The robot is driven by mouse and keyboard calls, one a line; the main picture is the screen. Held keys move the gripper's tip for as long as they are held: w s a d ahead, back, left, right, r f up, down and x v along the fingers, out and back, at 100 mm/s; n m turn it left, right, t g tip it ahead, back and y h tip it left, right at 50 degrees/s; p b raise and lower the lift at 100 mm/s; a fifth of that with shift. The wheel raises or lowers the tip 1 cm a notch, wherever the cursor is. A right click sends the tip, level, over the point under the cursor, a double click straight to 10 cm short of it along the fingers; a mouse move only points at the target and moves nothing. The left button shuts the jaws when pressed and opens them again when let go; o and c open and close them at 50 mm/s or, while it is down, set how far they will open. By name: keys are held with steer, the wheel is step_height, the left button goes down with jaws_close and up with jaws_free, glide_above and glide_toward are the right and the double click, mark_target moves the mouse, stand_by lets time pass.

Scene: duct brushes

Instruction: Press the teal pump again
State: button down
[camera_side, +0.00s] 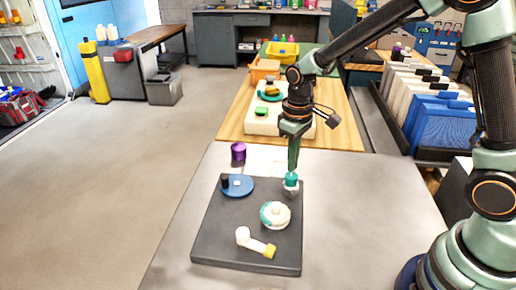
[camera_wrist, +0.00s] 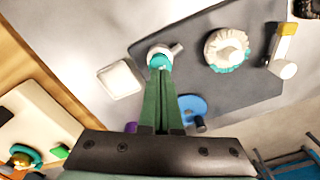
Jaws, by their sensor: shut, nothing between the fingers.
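The teal pump (camera_side: 291,180) stands at the far right corner of the dark board (camera_side: 225,222), with a pale lower part. My gripper (camera_side: 292,168) is shut and points down, its green fingertips right above the teal top. In the wrist view the shut fingertips (camera_wrist: 160,72) overlap the near side of the teal pump (camera_wrist: 158,53), which shows its white spout side. I cannot tell whether the tips touch the top or hover just over it. Nothing is held between the fingers.
The board also carries a blue disc with a dark knob (camera_side: 237,186), a white and teal round brush (camera_side: 275,215) and a white piece with a yellow end (camera_side: 255,243). A purple cylinder (camera_side: 238,152) and a white pad (camera_wrist: 121,78) lie beyond the board.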

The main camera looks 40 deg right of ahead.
steer(key=shift+f, duration=1.35)
steer(key=shift+r, duration=0.9)
steer(key=shift+r, duration=2.95)
